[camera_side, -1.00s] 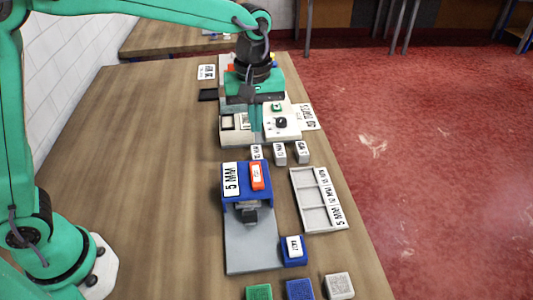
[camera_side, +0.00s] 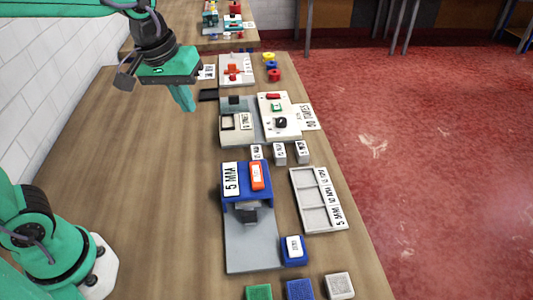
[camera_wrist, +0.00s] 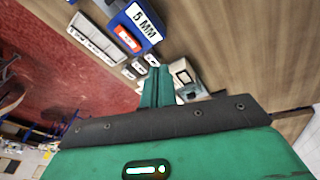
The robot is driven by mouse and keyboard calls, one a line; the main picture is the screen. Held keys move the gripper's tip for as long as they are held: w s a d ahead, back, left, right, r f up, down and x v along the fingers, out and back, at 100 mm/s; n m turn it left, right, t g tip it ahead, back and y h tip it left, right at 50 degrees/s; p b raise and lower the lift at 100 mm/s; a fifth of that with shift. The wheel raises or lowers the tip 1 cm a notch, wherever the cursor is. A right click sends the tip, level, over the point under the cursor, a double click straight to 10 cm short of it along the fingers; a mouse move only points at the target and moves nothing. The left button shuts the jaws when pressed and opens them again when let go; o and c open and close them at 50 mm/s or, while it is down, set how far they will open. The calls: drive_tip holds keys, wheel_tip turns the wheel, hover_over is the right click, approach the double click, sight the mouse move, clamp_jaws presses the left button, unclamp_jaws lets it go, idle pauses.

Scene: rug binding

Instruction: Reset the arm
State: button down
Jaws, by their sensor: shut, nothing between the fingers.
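My green gripper (camera_side: 184,98) hangs in the air at the upper left of the side view, left of the work stations and above bare wood. Its fingers are together and hold nothing. In the wrist view the closed fingers (camera_wrist: 156,86) point toward the table. My arm reaches in from the left edge of the side view.
A blue machine (camera_side: 233,205) marked 5 MM stands mid-table, with a sectioned tray (camera_side: 312,205) on its right. Behind are a white control panel (camera_side: 288,130) and small labelled blocks (camera_side: 280,153). Coloured blocks (camera_side: 299,290) sit at the front. The table's left side is clear.

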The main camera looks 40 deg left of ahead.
drive_tip(key=s+a+f+m+t, duration=0.1)
drive_tip(key=s+a+m, duration=0.3)
drive_tip(key=s, duration=0.6)
drive_tip(key=shift+s+a+f+m+t+y, duration=0.3)
drive_tip(key=shift+a+t, duration=0.5)
drive_tip(key=shift+a, duration=0.1)
